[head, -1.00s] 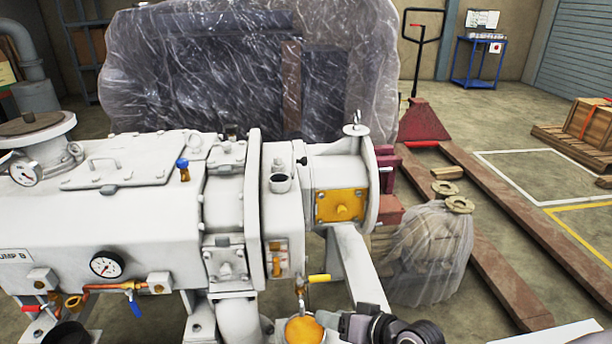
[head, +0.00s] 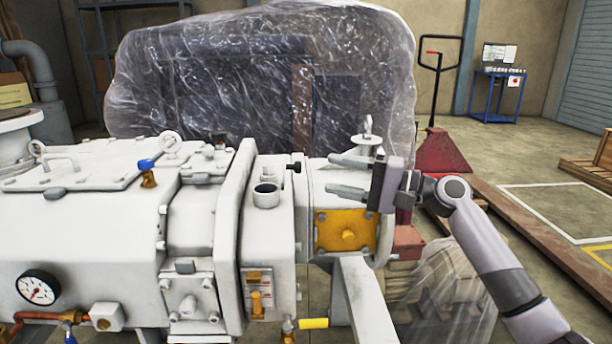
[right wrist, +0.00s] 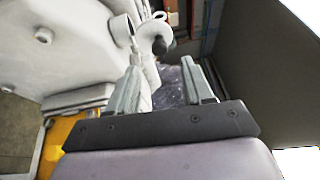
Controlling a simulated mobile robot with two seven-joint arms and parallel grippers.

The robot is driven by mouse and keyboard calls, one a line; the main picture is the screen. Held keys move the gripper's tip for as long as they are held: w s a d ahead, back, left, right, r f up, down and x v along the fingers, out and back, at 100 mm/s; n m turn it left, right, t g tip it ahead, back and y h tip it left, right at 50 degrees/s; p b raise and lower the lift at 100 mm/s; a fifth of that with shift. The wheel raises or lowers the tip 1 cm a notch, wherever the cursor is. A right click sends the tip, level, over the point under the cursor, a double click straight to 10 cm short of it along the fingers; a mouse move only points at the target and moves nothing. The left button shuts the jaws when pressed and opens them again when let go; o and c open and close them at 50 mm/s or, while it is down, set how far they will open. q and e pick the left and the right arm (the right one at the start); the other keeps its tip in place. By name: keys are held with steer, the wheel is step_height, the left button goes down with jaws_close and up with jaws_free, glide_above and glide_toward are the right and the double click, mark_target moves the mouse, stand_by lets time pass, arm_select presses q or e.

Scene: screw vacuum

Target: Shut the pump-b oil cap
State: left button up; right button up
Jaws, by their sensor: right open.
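The white pump (head: 100,230) fills the left and middle of the head view. A short round filler neck (head: 265,196) stands on its end section, and its dark opening faces up. I cannot clearly make out the oil cap itself. My right gripper (head: 338,177) is open and empty, above the yellow plate and right of the neck, its fingers pointing left. In the right wrist view its two fingers (right wrist: 160,72) are apart with nothing between them. My left gripper is out of view.
A plastic-wrapped machine (head: 240,75) stands behind. A red pallet jack (head: 440,150) is at right, with open floor beyond.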

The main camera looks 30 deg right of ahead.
steer(key=x, duration=0.7)
jaws_close()
